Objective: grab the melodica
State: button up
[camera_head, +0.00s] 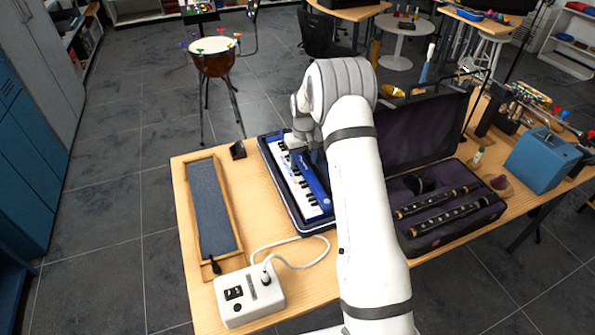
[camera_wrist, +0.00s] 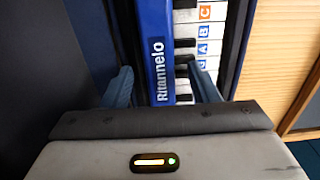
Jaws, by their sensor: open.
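The melodica (camera_head: 316,183) has a blue body and white and black keys. It lies in an open dark blue case (camera_head: 282,203) on the wooden table, partly covered by my arm. My gripper (camera_head: 304,153) is over its far part, with the fingertips partly hidden in the head view. The left finger is beside the blue body. The right finger overlaps the lettered keys. I cannot tell whether either finger touches it.
The table (camera_head: 262,222) also holds a long wooden tray with a grey pad (camera_head: 211,207) and a white box with a cable (camera_head: 248,294) on the left. An open case (camera_head: 449,232) with dark woodwind pieces is right of my arm. A blue box (camera_head: 542,160) stands farther right.

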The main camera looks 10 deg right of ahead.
jog(key=shift+f, duration=0.15)
dwell(0.3)
grip_shut()
dwell(0.4)
dwell(0.8)
